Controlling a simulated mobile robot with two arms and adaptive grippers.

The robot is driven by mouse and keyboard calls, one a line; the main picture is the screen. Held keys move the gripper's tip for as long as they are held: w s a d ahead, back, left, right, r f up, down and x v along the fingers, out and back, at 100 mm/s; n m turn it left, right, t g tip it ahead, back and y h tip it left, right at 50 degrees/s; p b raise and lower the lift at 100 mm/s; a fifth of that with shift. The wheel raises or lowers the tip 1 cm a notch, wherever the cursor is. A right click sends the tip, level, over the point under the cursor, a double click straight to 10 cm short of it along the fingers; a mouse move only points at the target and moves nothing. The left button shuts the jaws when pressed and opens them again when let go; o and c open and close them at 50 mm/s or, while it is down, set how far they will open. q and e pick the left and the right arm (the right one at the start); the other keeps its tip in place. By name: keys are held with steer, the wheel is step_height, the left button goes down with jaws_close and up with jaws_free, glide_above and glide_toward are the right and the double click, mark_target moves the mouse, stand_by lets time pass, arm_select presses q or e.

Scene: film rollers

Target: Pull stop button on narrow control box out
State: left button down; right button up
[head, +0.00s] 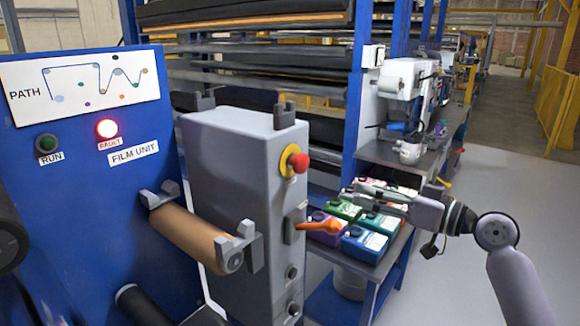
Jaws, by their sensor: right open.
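The narrow control box (228,165) is a tall grey cabinet in the middle of the head view. The stop button (300,163) is a red knob on a yellow collar, high on the box's right-hand face. How far it stands out is hard to tell. Below it on the same face is an orange handle (318,226), with dark round knobs lower down. My right gripper (350,196) comes in from the right, pointing left. It is open and empty, to the right of the stop button and a little lower, apart from it. My left gripper is not in view.
A blue film unit panel (90,190) with a lit red fault lamp (107,128) stands at the left. A brown roller (195,238) sits in brackets before the grey box. Several coloured boxes (364,243) lie on a low shelf behind my right gripper. Open floor lies at the right.

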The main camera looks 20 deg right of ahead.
mark_target(305, 165)
step_height(305, 165, up, 4)
steer(key=s+a+f+n+y, duration=0.1)
steer(key=a, duration=0.1)
steer(key=p+x, duration=0.3)
steer(key=x, duration=0.4)
steer(key=p+x, duration=0.3)
steer(key=x, duration=0.5)
steer(key=shift+a, duration=0.45)
steer(key=shift+w+a+p, duration=0.25)
steer(key=shift+w+p, duration=0.05)
steer(key=shift+w, duration=0.1)
jaws_close()
